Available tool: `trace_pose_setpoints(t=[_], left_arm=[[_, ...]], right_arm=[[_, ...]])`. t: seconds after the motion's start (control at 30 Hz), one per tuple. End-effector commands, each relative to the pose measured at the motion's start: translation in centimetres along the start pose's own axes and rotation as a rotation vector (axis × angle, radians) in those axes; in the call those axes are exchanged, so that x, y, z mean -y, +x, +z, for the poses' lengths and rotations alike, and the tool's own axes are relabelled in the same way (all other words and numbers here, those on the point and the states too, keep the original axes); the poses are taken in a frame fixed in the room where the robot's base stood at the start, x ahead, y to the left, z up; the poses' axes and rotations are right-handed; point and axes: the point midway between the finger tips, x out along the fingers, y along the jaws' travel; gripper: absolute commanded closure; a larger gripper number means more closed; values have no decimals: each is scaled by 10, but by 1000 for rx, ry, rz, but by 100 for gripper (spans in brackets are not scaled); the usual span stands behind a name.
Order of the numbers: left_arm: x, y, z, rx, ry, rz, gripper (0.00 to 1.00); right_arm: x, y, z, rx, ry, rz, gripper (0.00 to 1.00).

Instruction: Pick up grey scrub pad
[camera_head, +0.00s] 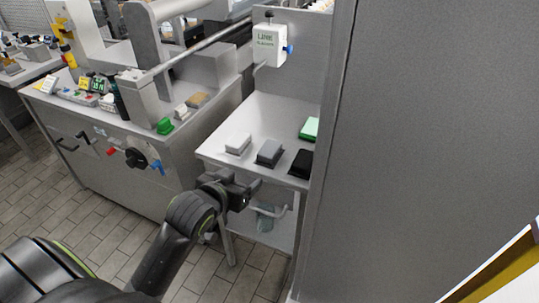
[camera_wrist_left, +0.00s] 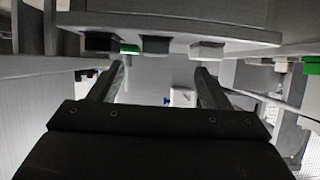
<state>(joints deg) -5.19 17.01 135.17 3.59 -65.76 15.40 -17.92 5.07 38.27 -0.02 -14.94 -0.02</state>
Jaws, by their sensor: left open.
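The grey scrub pad (camera_head: 270,152) lies on a white sink-side shelf (camera_head: 222,156), between a white pad (camera_head: 238,143) and a black pad (camera_head: 301,163). My left gripper (camera_head: 243,186) is in front of and below the shelf's front edge, apart from the pads. In the left wrist view, which looks inverted, the open fingers (camera_wrist_left: 162,84) have nothing between them. The grey pad (camera_wrist_left: 155,44) shows there near the top, between the black pad (camera_wrist_left: 103,41) and the white pad (camera_wrist_left: 207,50). My right gripper is not in view.
A green pad (camera_head: 310,129) lies behind the black one. A white dispenser box (camera_head: 269,45) hangs above the shelf. A large grey panel (camera_head: 425,140) closes off the right side. A machine cabinet (camera_head: 120,150) stands to the left. A curved handle (camera_head: 268,211) is below the shelf.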

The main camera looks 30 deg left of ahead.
Motion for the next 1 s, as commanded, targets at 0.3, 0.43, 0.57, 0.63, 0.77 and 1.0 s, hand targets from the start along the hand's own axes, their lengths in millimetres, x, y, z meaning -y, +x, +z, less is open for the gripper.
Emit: trace_pose_setpoints(t=[0.3, 0.43, 0.57, 0.63, 0.77, 1.0], left_arm=[[-7, -6, -23, -56, 0, 17, 29], [-8, 18, -24, -55, -1, 17, 29], [-8, 43, -25, -54, -1, 17, 29], [-8, 56, -25, -54, -1, 17, 29], [-8, 79, -27, -54, 0, 17, 29], [-9, 100, -28, -54, 0, 17, 29]], right_arm=[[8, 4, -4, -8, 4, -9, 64], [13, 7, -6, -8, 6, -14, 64], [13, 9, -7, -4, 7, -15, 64], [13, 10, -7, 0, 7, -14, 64], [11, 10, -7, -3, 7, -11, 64], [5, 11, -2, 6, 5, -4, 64]])
